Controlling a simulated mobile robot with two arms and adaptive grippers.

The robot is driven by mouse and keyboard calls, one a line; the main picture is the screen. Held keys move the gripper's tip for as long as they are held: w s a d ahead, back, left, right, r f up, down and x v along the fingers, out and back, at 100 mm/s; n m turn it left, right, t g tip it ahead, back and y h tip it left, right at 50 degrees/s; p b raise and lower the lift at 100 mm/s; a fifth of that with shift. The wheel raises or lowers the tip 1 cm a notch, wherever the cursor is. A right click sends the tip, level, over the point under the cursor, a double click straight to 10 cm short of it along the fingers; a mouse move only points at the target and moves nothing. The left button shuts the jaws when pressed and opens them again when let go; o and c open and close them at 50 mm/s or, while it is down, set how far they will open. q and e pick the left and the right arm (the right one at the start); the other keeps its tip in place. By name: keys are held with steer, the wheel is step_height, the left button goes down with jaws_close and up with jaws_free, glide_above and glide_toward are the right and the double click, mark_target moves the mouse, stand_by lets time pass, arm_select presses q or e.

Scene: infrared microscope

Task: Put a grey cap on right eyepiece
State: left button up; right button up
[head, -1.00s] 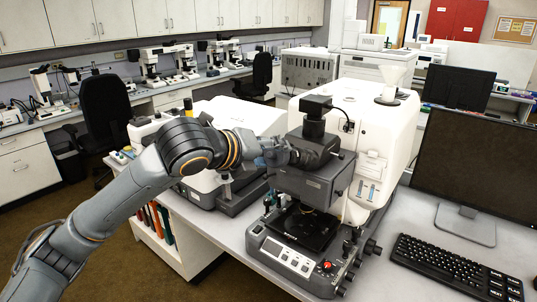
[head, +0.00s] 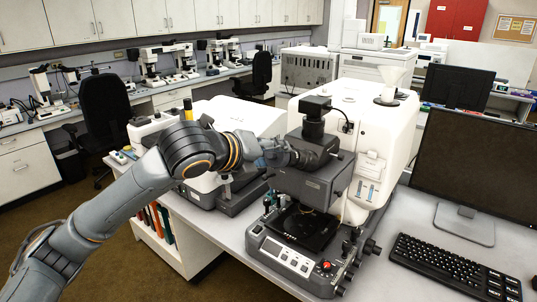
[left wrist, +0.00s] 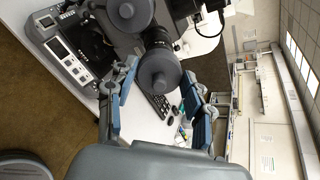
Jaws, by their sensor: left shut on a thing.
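The infrared microscope (head: 312,188) stands on the bench, its eyepiece head facing my left arm. My left gripper (head: 285,153) is at the eyepieces in the head view, where its fingers are small and partly blend with the dark head. In the left wrist view, the blue-padded fingers of my left gripper (left wrist: 159,76) are on both sides of a round grey cap (left wrist: 160,76), shut on it. The cap is in line with one eyepiece, and I cannot tell whether it is fully seated. The other eyepiece (left wrist: 127,12) shows a round grey end beside it. My right gripper is not in view.
A keyboard (head: 455,265) and a dark monitor (head: 480,170) stand to the right of the microscope. A white instrument (head: 235,117) stands behind my left arm. Bare bench (head: 400,225) shows between the microscope and the keyboard.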

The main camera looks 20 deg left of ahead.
arm_select(q)
steer(key=shift+w+d+f, duration=0.2)
steer(key=shift+w+f, duration=0.1)
steer(key=shift+w, duration=0.3)
steer(key=shift+p+x, duration=0.45)
steer(key=shift+x, duration=0.65)
steer(key=o, duration=0.8)
steer(key=shift+o, duration=0.2)
steer(key=o, duration=0.4)
